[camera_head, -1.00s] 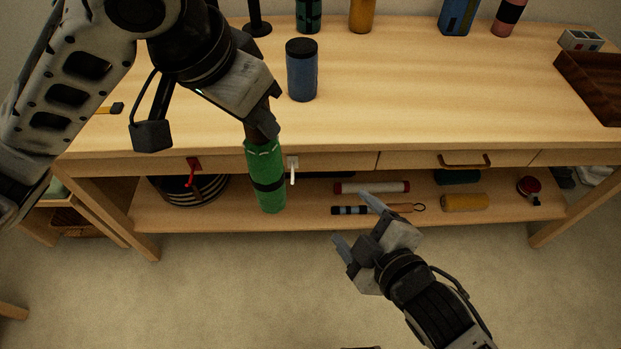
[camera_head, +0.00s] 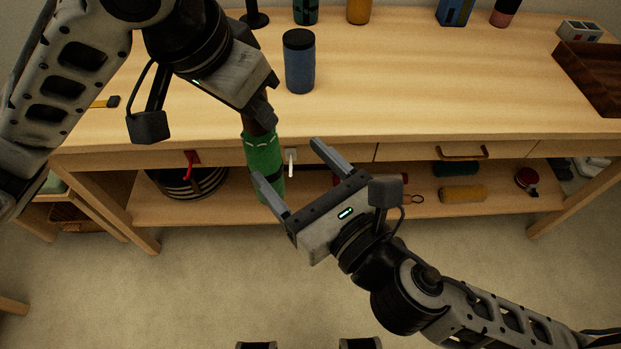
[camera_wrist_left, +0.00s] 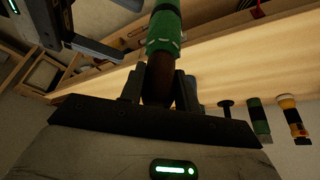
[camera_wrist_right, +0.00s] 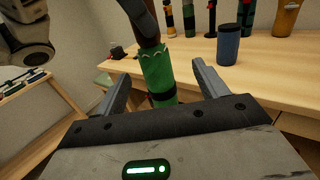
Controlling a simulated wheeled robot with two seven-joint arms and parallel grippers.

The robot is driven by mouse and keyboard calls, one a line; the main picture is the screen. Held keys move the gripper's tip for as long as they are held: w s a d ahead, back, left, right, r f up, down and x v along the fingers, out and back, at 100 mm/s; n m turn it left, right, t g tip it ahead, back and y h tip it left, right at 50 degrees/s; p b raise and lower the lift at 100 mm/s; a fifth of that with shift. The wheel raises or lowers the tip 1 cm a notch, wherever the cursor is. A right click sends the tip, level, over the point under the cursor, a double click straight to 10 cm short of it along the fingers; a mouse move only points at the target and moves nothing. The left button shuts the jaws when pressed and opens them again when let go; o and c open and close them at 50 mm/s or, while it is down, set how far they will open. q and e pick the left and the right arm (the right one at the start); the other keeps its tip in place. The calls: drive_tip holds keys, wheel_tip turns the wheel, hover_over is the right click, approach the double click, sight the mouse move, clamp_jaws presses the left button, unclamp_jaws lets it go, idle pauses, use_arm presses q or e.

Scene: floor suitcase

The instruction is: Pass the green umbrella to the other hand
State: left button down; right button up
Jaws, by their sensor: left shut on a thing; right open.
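The green umbrella (camera_head: 262,152) hangs upright in front of the table's front edge, with a brown handle at its top and a dark band lower down. My left gripper (camera_head: 262,118) is shut on its brown handle; the left wrist view shows the umbrella (camera_wrist_left: 163,32) running out from between the fingers. My right gripper (camera_head: 290,172) is open, below and to the right, with one finger in front of the umbrella's lower part. In the right wrist view the umbrella (camera_wrist_right: 158,75) stands between and beyond the open fingers. Its lower end is partly hidden by my right gripper.
The wooden table (camera_head: 420,90) carries a blue tumbler (camera_head: 299,62) near the arms and a dark wooden tray (camera_head: 590,75) at the right. Its lower shelf holds a striped round item (camera_head: 190,182) and a yellow roll (camera_head: 463,193). The floor in front is clear.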

sight(261, 129)
drive_tip(key=x, duration=0.9)
drive_tip(key=shift+c, duration=0.3)
use_arm(q)
drive_tip(key=shift+a, duration=0.1)
use_arm(e)
drive_tip(key=shift+w+d, duration=0.1)
drive_tip(key=shift+d, duration=0.05)
drive_tip(key=c, duration=1.1)
use_arm(q)
drive_tip(key=c, duration=0.9)
unclamp_jaws()
drive_tip(key=shift+c, duration=0.2)
use_arm(e)
drive_tip(key=shift+c, duration=0.2)
use_arm(q)
drive_tip(key=shift+r, duration=0.1)
